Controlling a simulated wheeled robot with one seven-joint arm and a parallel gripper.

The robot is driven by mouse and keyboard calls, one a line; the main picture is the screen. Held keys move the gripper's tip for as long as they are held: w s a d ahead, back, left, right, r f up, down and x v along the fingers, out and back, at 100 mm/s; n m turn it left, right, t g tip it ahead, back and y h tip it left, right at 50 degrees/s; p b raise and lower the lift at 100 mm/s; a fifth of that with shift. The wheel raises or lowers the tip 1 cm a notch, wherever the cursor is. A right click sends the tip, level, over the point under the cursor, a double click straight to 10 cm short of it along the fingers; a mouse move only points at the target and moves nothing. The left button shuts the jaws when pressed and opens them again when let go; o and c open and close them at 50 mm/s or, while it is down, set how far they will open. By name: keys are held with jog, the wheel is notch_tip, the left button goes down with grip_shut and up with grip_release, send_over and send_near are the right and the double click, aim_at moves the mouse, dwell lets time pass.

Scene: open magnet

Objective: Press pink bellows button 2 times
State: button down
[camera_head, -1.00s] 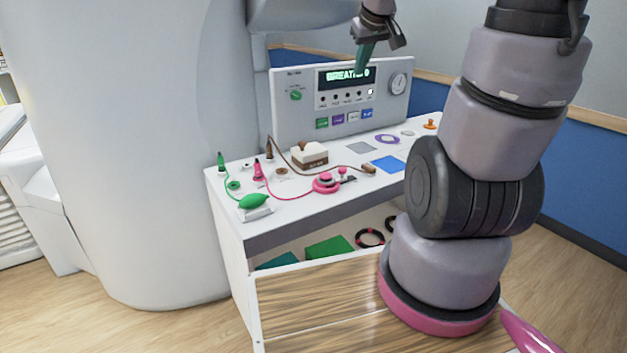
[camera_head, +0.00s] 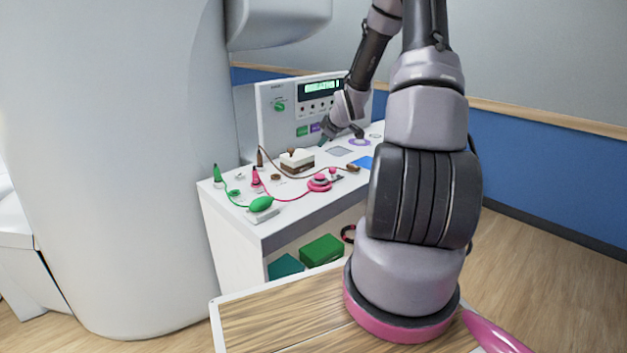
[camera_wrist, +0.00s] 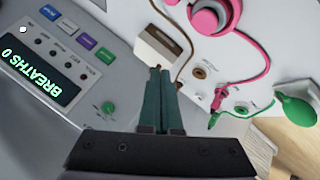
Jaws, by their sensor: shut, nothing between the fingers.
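The pink bellows button (camera_head: 319,184) sits on the white table top, with a pink tube running left to a pink plug (camera_head: 256,176). In the wrist view the button (camera_wrist: 209,15) is at the top edge and partly cut off. My gripper (camera_head: 324,140) is above the table's back part, behind and a little right of the button, apart from it. In the wrist view my gripper's teal fingers (camera_wrist: 158,72) are together and empty, pointing toward a white and brown box (camera_wrist: 153,50). The display (camera_wrist: 38,70) reads "BREATHS 0".
The box (camera_head: 296,160) stands behind the button, with a brown tube passing nearby. A green bulb (camera_head: 261,204) with a green tube lies at the front left. The control panel (camera_head: 283,118) rises at the table's back.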

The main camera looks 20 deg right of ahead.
aim_at(322, 176)
jog(key=shift+a+f, duration=0.1)
jog(key=shift+f, duration=0.25)
jog(key=shift+f, duration=4.4)
jog(key=shift+f, duration=0.4)
jog(key=shift+f, duration=0.6)
jog(key=shift+r, duration=1)
